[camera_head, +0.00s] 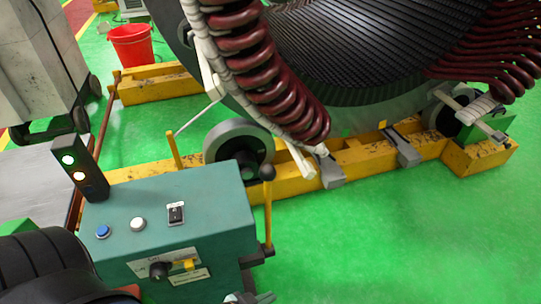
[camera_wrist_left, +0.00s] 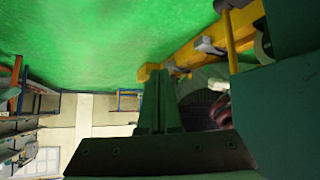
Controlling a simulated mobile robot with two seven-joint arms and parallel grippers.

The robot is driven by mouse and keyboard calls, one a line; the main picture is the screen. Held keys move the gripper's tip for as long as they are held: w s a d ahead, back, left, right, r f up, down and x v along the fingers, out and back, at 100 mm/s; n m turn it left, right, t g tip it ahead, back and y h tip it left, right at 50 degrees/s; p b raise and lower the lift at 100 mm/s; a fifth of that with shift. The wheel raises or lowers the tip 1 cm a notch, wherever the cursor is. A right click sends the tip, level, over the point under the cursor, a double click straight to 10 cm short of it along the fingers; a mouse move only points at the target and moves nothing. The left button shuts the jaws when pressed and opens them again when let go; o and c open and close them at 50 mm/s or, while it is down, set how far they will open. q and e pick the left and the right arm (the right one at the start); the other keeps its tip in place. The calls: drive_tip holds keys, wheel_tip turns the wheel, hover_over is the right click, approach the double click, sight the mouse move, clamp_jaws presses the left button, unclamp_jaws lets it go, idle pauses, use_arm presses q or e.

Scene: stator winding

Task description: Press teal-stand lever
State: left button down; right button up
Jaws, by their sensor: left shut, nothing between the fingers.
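The teal stand (camera_head: 175,215) is at the lower left of the head view, with buttons and a switch on its sloped top. Its lever (camera_head: 268,215), a yellow rod with a black knob, stands upright beside the stand's right side. In the left wrist view the lever (camera_wrist_left: 231,45) is at the upper right, next to the dark teal side of the stand (camera_wrist_left: 285,105). My left gripper (camera_head: 250,298) shows only in part at the bottom edge, below the lever and apart from its knob. In the wrist view its fingers (camera_wrist_left: 158,75) are together and empty. My right gripper is not in view.
A signal light (camera_head: 80,170) rises from the stand's left corner. Behind are a yellow floor frame (camera_head: 350,160) with rollers and the large stator (camera_head: 340,50) with dark red coils. A red bucket (camera_head: 132,45) stands farther back. Green floor (camera_head: 400,240) right of the lever is clear.

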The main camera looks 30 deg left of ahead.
use_arm(q)
drive_tip(key=shift+s, duration=0.15)
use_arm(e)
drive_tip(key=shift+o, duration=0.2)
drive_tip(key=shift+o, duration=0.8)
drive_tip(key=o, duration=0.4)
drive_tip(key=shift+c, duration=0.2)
use_arm(q)
drive_tip(key=w+d+r+n+g, duration=0.1)
drive_tip(key=w+r, duration=0.2)
drive_tip(key=w, duration=0.3)
drive_tip(key=w+d+r+g+h, duration=0.1)
drive_tip(key=w+d+r, duration=0.15)
drive_tip(key=w, duration=0.45)
drive_tip(key=w+r+n, duration=0.1)
drive_tip(key=w+r, duration=0.3)
drive_tip(key=w, duration=0.2)
drive_tip(key=w+a+r+n+g+y, duration=0.1)
drive_tip(key=w+a+r+n+y, duration=0.2)
drive_tip(key=a+r, duration=0.6)
drive_tip(key=w+a+r+n+g+y, duration=0.1)
drive_tip(key=w+a+r+n+y, duration=0.2)
drive_tip(key=a+r, duration=0.6)
drive_tip(key=shift+w+a+r+n+g+y, duration=0.2)
drive_tip(key=shift+a+r+n+g+y, duration=0.15)
drive_tip(key=shift+a+n+y, duration=0.4)
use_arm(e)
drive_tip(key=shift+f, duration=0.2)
use_arm(q)
drive_tip(key=shift+d, duration=0.1)
